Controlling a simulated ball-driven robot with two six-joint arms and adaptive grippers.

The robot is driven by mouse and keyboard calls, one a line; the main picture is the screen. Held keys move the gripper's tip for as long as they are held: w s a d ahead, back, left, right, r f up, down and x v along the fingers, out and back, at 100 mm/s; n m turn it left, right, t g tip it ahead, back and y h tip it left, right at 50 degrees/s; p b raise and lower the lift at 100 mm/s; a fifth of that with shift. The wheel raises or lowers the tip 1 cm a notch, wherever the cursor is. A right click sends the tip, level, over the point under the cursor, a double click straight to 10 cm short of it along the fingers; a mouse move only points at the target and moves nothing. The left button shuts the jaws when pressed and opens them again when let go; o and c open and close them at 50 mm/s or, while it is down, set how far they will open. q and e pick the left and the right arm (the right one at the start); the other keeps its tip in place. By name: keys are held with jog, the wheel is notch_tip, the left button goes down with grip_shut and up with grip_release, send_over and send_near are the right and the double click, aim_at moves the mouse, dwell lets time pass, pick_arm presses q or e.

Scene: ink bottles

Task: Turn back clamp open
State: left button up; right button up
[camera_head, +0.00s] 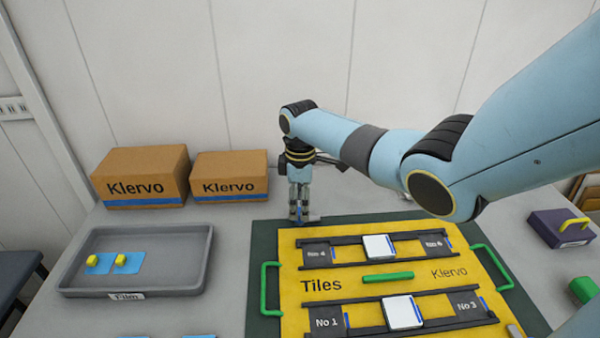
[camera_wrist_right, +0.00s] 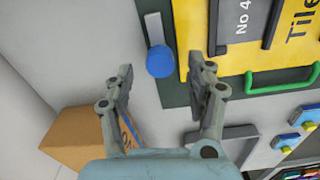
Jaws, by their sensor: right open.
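The back clamp shows in the right wrist view as a round blue knob (camera_wrist_right: 160,62) on a grey bar (camera_wrist_right: 153,28). It is at the back edge of the yellow Tiles board (camera_head: 350,262), over the dark green mat (camera_head: 263,255). My right gripper (camera_head: 300,214) points down at this edge. Its fingers are open, one on each side of the knob in the right wrist view, with gaps between. In the head view the fingers hide most of the clamp. My left gripper is not in view.
Two Klervo cartons (camera_head: 140,163) stand behind left. A grey tray (camera_head: 185,262) with blue pieces lies left of the board. Green handles (camera_head: 264,290) rise at the board's sides. A purple box (camera_head: 552,228) is at right. My right arm crosses above the board.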

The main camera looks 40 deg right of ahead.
aim_at(300, 211)
notch_tip(300, 211, up, 9)
jog(key=shift+r, duration=0.15)
dwell(0.6)
